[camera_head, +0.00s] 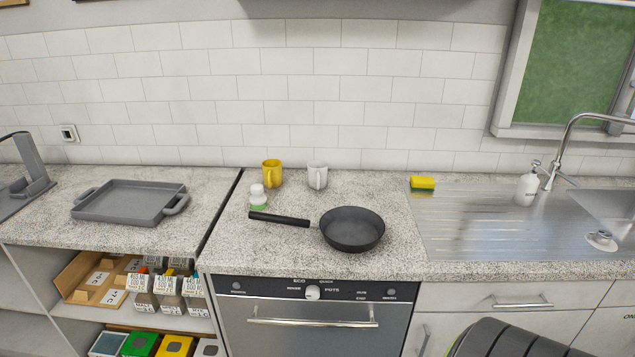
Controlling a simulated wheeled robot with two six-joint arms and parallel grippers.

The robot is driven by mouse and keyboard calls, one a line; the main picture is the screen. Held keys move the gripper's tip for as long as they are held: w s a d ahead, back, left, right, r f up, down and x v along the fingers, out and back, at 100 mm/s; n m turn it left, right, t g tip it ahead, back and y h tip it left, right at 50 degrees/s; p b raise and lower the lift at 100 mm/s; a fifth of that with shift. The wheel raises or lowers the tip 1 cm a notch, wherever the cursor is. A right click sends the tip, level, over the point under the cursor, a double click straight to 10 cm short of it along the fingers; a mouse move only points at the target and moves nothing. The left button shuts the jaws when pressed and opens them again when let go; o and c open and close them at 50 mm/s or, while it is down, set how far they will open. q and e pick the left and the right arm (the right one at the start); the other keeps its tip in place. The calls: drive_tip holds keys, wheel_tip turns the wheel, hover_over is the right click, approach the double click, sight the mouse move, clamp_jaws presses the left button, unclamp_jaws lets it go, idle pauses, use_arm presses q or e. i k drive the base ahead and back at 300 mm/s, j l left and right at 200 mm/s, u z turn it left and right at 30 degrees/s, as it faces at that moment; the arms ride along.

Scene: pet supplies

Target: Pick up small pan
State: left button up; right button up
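A small black frying pan (352,229) lies flat on the speckled counter above the dishwasher, near the middle of the head view. Its dark handle (279,219) points left and ends near a small white bottle. Nothing covers the pan. Neither of my grippers shows in the view.
A white bottle (257,197), a yellow mug (272,174) and a white mug (317,176) stand behind the pan. A grey tray (128,201) lies on the left counter. A yellow sponge (422,184) and a soap dispenser (527,187) are by the sink. Counter in front is clear.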

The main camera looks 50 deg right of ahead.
sight(347, 229)
drive_tip(key=z, duration=1.6)
drive_tip(key=j+z, duration=0.5)
drive_tip(key=z, duration=0.25)
drive_tip(key=i, duration=0.05)
